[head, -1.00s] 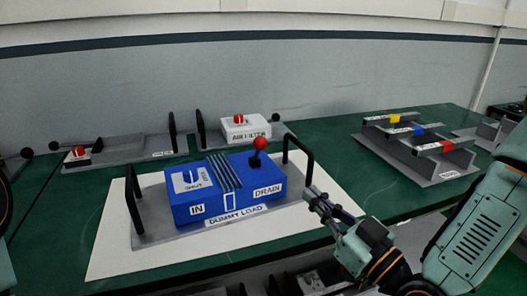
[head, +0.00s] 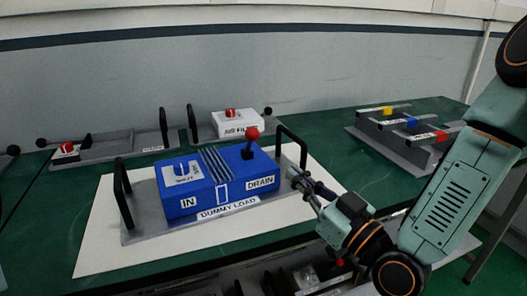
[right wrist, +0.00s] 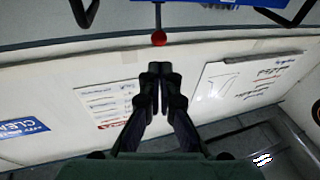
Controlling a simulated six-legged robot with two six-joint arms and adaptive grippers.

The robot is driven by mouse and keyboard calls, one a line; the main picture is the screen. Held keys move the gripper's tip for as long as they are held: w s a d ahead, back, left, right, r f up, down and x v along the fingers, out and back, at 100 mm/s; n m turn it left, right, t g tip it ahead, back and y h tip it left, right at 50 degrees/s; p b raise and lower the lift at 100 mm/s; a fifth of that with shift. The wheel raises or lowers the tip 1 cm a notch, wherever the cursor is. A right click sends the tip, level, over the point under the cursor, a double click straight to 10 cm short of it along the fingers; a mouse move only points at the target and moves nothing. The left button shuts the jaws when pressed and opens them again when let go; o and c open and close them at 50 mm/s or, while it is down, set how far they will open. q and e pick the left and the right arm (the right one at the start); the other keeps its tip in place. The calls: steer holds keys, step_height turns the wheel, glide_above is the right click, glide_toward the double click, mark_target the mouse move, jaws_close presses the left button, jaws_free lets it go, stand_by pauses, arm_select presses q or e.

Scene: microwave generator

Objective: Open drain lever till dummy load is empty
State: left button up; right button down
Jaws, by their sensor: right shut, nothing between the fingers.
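The blue dummy load box (head: 237,190) stands on a grey plate with two black handles. Its drain lever (head: 251,140), a short black stem with a red ball, stands up at the right end above the DRAIN label. A white-outlined window (head: 222,194) is on the front; I cannot tell a fill level. My right gripper (head: 292,172) is shut and empty, near the right black handle and to the lower right of the lever. In the right wrist view the shut fingers (right wrist: 160,68) point toward the red ball (right wrist: 158,38), apart from it. My left gripper is not in view.
A white air filter box (head: 233,123) with a red knob is behind the dummy load. A rack with yellow, blue and red markers (head: 405,125) stands at the right. The right black handle (head: 291,145) rises between my gripper and the lever. The white mat (head: 100,245) is clear in front.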

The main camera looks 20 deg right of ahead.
mark_target(256, 137)
steer(key=b+x, duration=0.1)
steer(key=x, duration=0.8)
steer(key=shift+w+r, duration=0.2)
steer(key=shift+w+a, duration=0.2)
steer(key=shift+w, duration=0.45)
steer(key=shift+s+d+r, duration=0.1)
steer(key=shift+r, duration=0.1)
